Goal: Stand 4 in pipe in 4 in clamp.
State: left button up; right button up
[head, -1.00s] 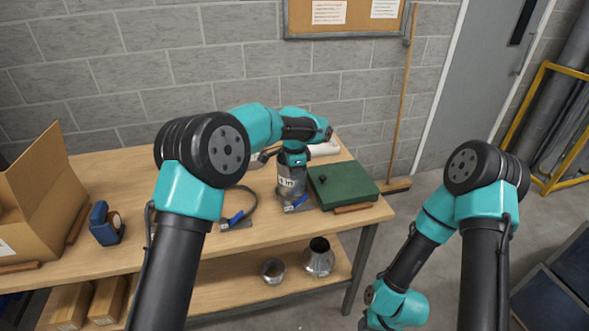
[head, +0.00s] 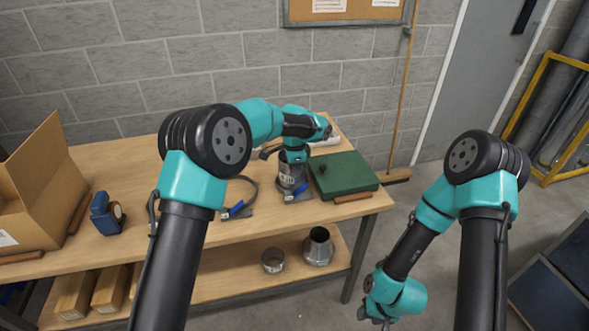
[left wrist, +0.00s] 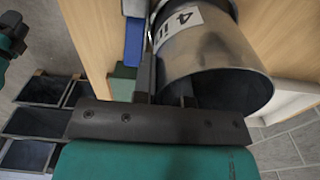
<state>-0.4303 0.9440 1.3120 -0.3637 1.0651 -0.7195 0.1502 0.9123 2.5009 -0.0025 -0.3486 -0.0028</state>
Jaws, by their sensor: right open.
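The 4 in pipe (head: 291,176) is a short grey metal tube, upright at the right part of the bench. Its "4 in" label and open rim show in the left wrist view (left wrist: 215,55). My left gripper (head: 293,158) is over its top edge, shut on the pipe wall, with one finger inside the rim and one outside. The clamp with a blue lever (head: 302,192) is at the pipe's foot; the pipe hides most of its ring, so I cannot tell whether the pipe is fully seated. My right gripper (head: 375,321) hangs low, open and empty, off the bench.
A larger ring clamp with a blue lever (head: 238,211) lies left of the pipe. A green case (head: 343,176) is close on the right. Metal fittings (head: 318,247) are on the lower shelf.

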pick_arm(q)
jog(key=o, duration=0.4)
notch_tip(320, 180, up, 18)
jog(key=shift+f, duration=0.25)
dwell(0.5)
dwell(0.5)
